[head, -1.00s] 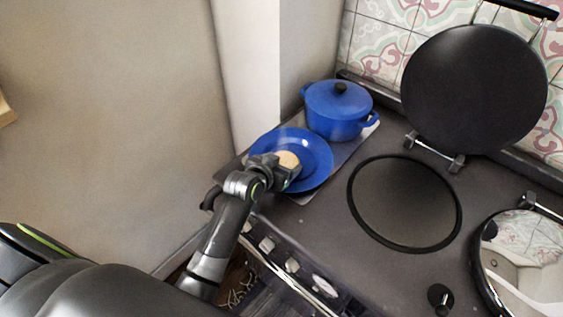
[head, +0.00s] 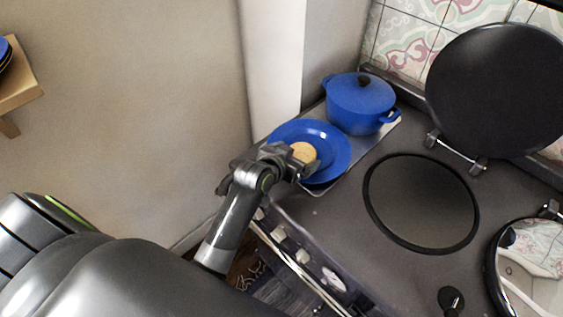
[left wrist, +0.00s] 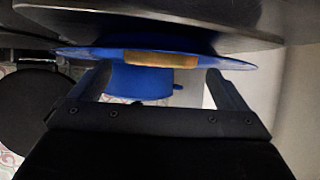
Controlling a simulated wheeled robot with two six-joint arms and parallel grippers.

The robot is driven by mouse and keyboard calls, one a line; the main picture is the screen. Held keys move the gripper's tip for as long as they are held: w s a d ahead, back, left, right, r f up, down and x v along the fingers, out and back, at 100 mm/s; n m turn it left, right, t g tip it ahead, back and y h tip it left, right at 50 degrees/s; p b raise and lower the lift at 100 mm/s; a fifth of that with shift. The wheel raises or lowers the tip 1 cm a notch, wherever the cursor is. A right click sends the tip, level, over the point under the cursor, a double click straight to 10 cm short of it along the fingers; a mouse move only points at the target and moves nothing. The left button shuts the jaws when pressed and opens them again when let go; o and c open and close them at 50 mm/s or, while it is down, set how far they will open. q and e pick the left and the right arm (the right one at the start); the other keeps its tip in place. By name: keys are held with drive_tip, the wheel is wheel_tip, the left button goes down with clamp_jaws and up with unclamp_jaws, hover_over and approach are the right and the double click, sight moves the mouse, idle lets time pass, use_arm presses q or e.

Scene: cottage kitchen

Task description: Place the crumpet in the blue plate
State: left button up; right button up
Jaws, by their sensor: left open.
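The crumpet (head: 303,152) is a round, pale brown disc on the blue plate (head: 338,152), towards the plate's near-left side. In the left wrist view the crumpet (left wrist: 160,59) shows edge-on, lying flat on the plate (left wrist: 222,62), which appears upside down there. My left gripper (head: 304,166) is at the plate's near edge, just in front of the crumpet. In the left wrist view its fingers (left wrist: 158,84) are spread wide, with nothing clasped between them. The gripper hides part of the plate's near rim. My right gripper is not in view.
A lidded blue pot (head: 360,103) stands just behind the plate on the same grey panel. A round hotplate (head: 421,203) lies to the right, with a raised black lid (head: 497,90) behind it. The wall (head: 150,100) is close on the left.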

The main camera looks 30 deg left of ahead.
use_arm(q)
drive_tip(key=v, duration=1)
drive_tip(key=shift+f+b, duration=0.1)
drive_tip(key=shift+b, duration=0.3)
